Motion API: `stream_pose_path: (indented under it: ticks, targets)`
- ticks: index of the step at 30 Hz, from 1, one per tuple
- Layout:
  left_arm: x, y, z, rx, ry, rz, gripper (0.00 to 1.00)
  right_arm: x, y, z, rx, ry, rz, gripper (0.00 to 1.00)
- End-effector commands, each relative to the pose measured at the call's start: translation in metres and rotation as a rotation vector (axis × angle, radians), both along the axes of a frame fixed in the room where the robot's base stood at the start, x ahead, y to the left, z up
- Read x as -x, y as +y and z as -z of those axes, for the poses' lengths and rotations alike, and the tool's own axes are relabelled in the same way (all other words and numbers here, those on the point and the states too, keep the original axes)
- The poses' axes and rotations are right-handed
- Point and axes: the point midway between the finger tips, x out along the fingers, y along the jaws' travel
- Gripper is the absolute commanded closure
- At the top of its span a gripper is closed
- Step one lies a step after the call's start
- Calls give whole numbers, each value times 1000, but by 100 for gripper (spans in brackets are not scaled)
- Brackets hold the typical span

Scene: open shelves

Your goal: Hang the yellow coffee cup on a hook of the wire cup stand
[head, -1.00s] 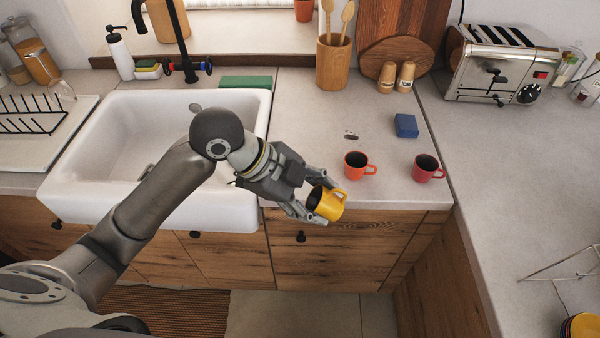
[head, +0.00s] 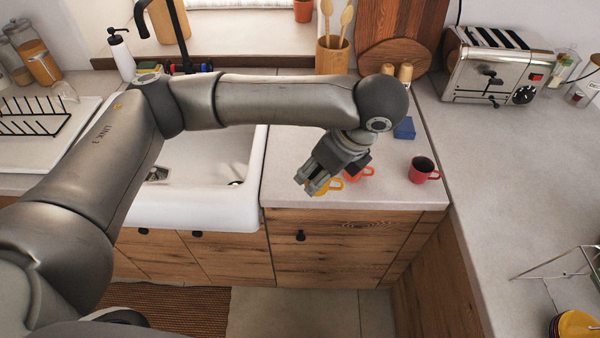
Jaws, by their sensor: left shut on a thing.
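A thin wire frame, seemingly part of the wire cup stand (head: 556,266), shows at the right edge of the head view, cut off by the picture. The held cup is far to the left of it. My right gripper is not in view.
A red cup (head: 423,170) stands to the right. The right counter's middle is clear.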

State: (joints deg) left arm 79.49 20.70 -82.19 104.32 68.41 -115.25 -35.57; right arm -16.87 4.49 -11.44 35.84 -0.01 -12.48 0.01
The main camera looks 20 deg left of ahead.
Motion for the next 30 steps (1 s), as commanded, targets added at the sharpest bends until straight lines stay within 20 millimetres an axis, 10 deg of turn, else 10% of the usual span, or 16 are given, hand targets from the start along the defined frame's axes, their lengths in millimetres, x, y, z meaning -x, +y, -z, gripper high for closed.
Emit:
stream_pose_path:
  ticks: [11,30]
  targets:
    - [-7,5,5,4,4,-4,76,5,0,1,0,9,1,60]
    - [-106,67,82,1,3,-1,76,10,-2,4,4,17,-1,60]
